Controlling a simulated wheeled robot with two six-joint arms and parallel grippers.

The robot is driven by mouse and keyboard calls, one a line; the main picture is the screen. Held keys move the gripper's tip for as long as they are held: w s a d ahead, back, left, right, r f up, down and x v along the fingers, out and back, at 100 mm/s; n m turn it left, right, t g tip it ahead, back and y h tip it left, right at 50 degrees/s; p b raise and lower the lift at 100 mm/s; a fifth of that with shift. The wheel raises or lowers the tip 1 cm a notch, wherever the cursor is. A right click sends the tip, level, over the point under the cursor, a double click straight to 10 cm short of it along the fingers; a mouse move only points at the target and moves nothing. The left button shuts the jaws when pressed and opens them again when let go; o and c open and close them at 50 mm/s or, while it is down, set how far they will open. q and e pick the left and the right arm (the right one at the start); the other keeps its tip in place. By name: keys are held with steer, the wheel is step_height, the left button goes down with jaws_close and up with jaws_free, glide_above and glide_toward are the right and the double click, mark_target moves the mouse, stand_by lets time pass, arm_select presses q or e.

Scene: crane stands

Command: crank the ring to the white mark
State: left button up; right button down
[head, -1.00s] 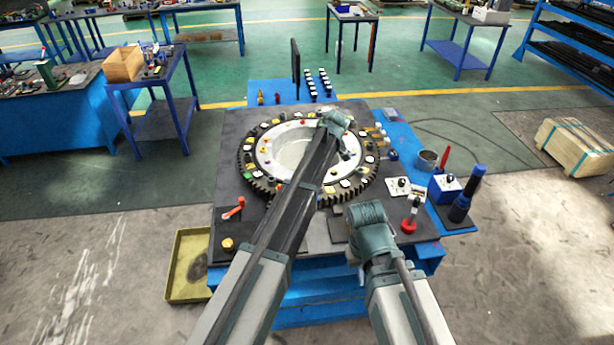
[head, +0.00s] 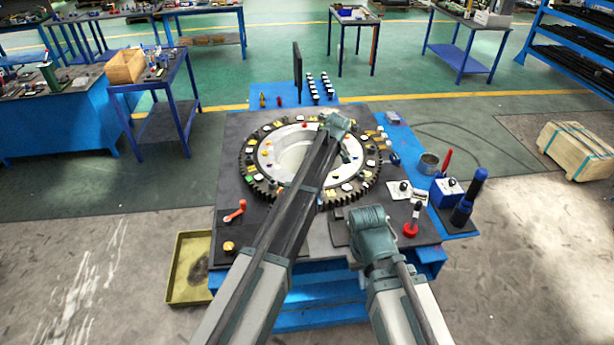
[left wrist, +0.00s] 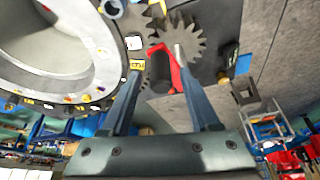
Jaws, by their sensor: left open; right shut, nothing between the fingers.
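The toothed ring (head: 262,186) lies flat on the dark bench top, with a pale inner ring and small white, yellow and other coloured pieces around it. Which white piece is the mark I cannot tell. My left arm reaches across the ring to its far right side. In the left wrist view my left gripper (left wrist: 158,65) is open. A red crank arm (left wrist: 181,76) with a black grip (left wrist: 160,72) shows between its fingers, beside a small grey gear (left wrist: 185,36). Contact is unclear. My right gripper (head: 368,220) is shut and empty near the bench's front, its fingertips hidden.
An orange-red lever (head: 236,211) stands at the bench's left. A red-based lever (head: 411,228), a blue box (head: 447,192) and a dark blue cylinder (head: 467,198) stand at the right. A yellow tray (head: 181,288) lies on the floor at left.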

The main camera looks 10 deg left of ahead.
arm_select(q)
steer(key=shift+r, duration=0.1)
steer(key=p+v, duration=1.2)
steer(key=v, duration=0.1)
steer(key=shift+r+p, duration=0.3)
steer(key=shift+p, duration=0.1)
steer(key=shift+d, duration=0.1)
